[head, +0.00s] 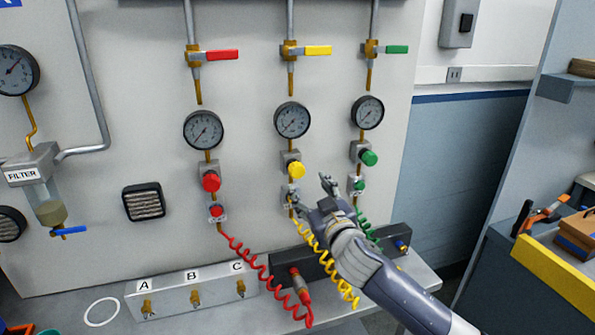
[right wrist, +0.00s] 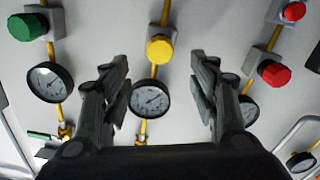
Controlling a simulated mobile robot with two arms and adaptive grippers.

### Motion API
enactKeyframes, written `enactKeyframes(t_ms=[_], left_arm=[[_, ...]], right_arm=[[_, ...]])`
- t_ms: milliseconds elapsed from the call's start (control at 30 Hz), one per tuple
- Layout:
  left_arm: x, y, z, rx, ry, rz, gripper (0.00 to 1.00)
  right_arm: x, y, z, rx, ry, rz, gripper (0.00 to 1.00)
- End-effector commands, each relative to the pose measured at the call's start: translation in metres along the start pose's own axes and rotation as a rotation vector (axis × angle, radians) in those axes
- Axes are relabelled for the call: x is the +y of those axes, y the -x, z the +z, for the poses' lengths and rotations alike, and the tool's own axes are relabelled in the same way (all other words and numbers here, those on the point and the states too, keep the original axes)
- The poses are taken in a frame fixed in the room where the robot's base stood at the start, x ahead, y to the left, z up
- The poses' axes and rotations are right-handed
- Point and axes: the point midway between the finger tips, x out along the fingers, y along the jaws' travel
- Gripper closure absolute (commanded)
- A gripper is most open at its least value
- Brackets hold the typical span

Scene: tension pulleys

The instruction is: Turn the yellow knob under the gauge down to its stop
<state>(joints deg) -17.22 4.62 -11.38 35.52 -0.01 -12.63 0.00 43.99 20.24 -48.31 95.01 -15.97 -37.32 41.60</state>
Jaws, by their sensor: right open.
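The yellow knob (head: 296,170) sits on a grey block on the wall panel, right under the middle gauge (head: 292,119). The gauge's needle is too small to read surely. My right gripper (head: 310,192) is open and empty, just below and in front of the yellow knob, apart from it. In the right wrist view the yellow knob (right wrist: 160,48) shows beyond the gap between the two open fingers (right wrist: 160,70), with the middle gauge (right wrist: 151,98) between them lower in the picture. My left gripper is not in view.
A red knob (head: 211,182) and a green knob (head: 369,158) flank the yellow one under their own gauges. A coiled yellow hose (head: 325,262) hangs beside my right wrist, between red (head: 262,268) and green hoses. A shelf with a dark manifold (head: 330,258) juts out below.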

Motion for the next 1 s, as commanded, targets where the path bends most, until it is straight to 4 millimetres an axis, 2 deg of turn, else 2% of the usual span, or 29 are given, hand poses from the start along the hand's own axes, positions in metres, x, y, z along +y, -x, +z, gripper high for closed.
enactKeyframes(t_ms=[700, 1000], left_arm=[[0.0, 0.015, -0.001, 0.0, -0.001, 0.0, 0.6], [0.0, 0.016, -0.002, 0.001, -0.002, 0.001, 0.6]], right_arm=[[0.0, -0.087, 0.0, -0.002, -0.001, 0.001, 0.45], [0.0, -0.104, 0.001, -0.002, 0.0, 0.0, 0.45]])
